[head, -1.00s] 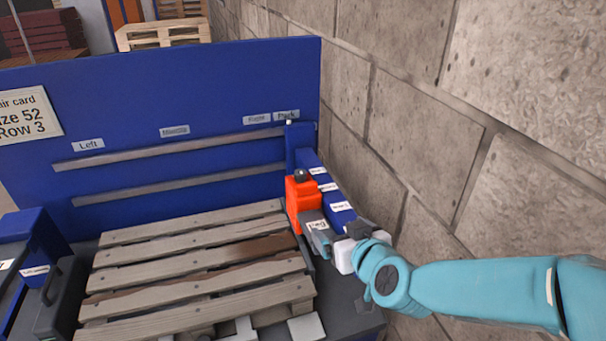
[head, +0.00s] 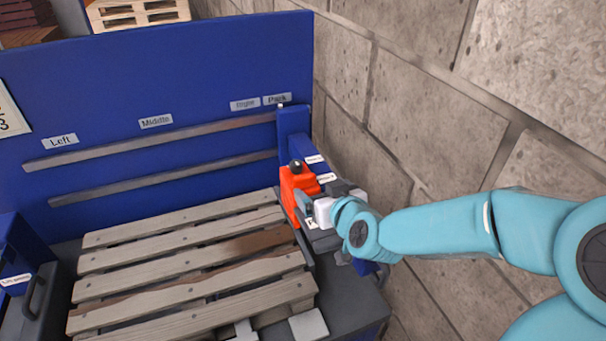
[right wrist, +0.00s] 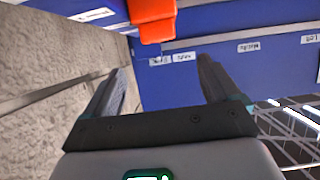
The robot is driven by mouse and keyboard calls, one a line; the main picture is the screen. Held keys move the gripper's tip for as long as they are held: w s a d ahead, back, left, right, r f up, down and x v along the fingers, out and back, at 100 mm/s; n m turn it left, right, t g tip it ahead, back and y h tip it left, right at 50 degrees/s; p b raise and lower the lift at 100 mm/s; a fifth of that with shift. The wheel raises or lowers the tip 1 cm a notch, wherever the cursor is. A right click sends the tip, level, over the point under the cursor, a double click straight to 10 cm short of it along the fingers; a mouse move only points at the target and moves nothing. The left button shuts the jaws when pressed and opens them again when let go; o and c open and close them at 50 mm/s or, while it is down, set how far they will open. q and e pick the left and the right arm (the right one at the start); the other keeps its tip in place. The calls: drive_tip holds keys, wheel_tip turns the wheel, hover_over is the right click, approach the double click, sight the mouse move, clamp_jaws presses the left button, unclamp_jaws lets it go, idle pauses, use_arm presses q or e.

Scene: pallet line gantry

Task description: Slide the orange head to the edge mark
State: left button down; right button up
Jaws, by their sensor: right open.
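The orange head (head: 290,196), a block with a dark knob on top, sits at the blue arm (head: 305,160) on the right side of the pallet bay. It also shows at the top of the right wrist view (right wrist: 152,20). My right gripper (head: 308,207) is at the head's near right side. In the right wrist view its open fingers (right wrist: 160,68) have nothing between them, and the head is beyond their tips. Whether they touch it I cannot tell.
A slatted wooden pallet (head: 190,262) fills the bay. Two horizontal rails (head: 150,148) run along the blue back panel (head: 180,70). A stone wall (head: 440,100) is close on the right. A blue unit with a dark handle (head: 22,270) stands at the left.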

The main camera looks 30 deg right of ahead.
sight(306, 178)
drive_tip(key=p+x, duration=0.2)
drive_tip(key=x, duration=0.9)
drive_tip(key=shift+w+d+f, duration=0.15)
drive_tip(key=shift+f, duration=0.1)
drive_tip(key=shift+w+d+f, duration=0.1)
drive_tip(key=shift+w+f, duration=0.05)
drive_tip(key=shift+w, duration=0.15)
drive_tip(key=shift+s+r, duration=0.2)
drive_tip(key=shift+s, duration=0.15)
drive_tip(key=shift+w+f, duration=0.15)
drive_tip(key=shift+w, duration=0.05)
drive_tip(key=c, duration=1.4)
drive_tip(key=shift+s, duration=0.15)
